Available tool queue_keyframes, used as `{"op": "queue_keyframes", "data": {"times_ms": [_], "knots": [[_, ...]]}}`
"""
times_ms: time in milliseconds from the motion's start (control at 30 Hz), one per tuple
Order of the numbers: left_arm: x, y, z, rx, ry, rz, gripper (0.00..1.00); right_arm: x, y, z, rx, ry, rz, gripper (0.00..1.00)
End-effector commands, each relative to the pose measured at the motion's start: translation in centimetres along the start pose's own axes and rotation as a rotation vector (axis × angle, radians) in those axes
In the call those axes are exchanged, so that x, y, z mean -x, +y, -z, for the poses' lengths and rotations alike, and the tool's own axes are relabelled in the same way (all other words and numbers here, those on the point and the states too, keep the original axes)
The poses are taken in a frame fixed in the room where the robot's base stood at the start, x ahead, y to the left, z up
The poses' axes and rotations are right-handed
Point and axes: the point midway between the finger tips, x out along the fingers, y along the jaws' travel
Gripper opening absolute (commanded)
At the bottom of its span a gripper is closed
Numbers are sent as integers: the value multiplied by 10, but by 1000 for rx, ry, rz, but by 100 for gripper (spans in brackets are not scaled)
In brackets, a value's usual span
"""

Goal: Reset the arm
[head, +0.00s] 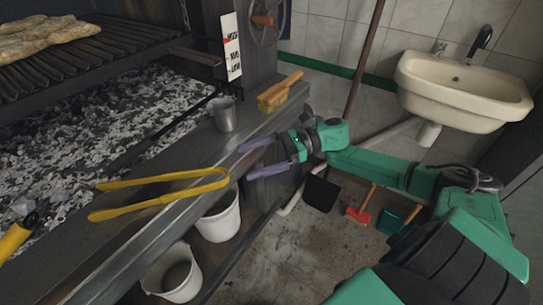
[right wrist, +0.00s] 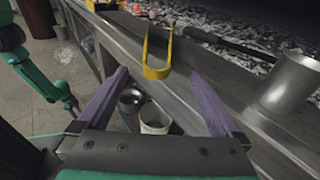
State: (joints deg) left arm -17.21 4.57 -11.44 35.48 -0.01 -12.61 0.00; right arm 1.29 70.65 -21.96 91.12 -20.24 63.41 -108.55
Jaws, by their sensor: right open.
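My right gripper (head: 244,163) is open, with its two purple fingers apart and nothing between them. It hangs just off the front edge of the grill's metal ledge (head: 160,215). It also shows in the right wrist view (right wrist: 160,75). My right arm (head: 375,168) reaches in from the right, bent at the elbow. Yellow tongs (head: 165,198) lie on the ledge left of the gripper, their bend sticking out past the edge near the fingertips. The tongs also show ahead of the fingers in the right wrist view (right wrist: 157,72).
A metal cup (head: 225,115) and a wooden-backed brush (head: 279,93) stand on the ledge near the gripper. White buckets (head: 220,222) sit below. A sink (head: 465,90) hangs on the wall. Meat (head: 45,35) lies on the grate above ash and coals. Floor in front is partly clear.

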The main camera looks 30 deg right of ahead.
Motion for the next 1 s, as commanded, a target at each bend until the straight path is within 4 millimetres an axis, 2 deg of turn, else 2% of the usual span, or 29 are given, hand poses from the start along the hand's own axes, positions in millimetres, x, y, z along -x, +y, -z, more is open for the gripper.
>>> {"op": "queue_keyframes", "data": {"times_ms": [100,200,467,567,633,667,733,767,800,867,900,967,1000], "knots": [[-2,0,0,0,0,0,50,29,0,2,-5,5,1,100],[-1,0,0,0,0,0,50,44,0,1,-4,2,1,100],[-1,0,0,0,1,0,50,50,0,0,-2,-1,1,100],[3,0,1,0,1,0,50,55,-12,7,-81,-17,69,100],[9,0,1,0,1,0,50,66,-36,27,-258,-57,210,100],[13,0,2,0,1,0,50,73,-49,41,-369,-86,292,100],[21,0,3,0,1,0,50,97,-75,90,-687,-180,509,100],[25,0,3,0,1,0,50,108,-82,115,-836,-231,604,100],[29,0,3,0,1,0,50,121,-85,152,-1030,-301,721,100],[35,0,4,0,2,0,50,138,-79,206,-1302,-412,881,100],[38,0,4,0,2,0,50,146,-68,243,-1472,-486,979,100],[43,0,5,0,2,0,50,154,-44,294,-1712,-600,1118,100],[46,0,5,0,2,0,50,156,-23,327,-1859,-676,1207,100]]}}
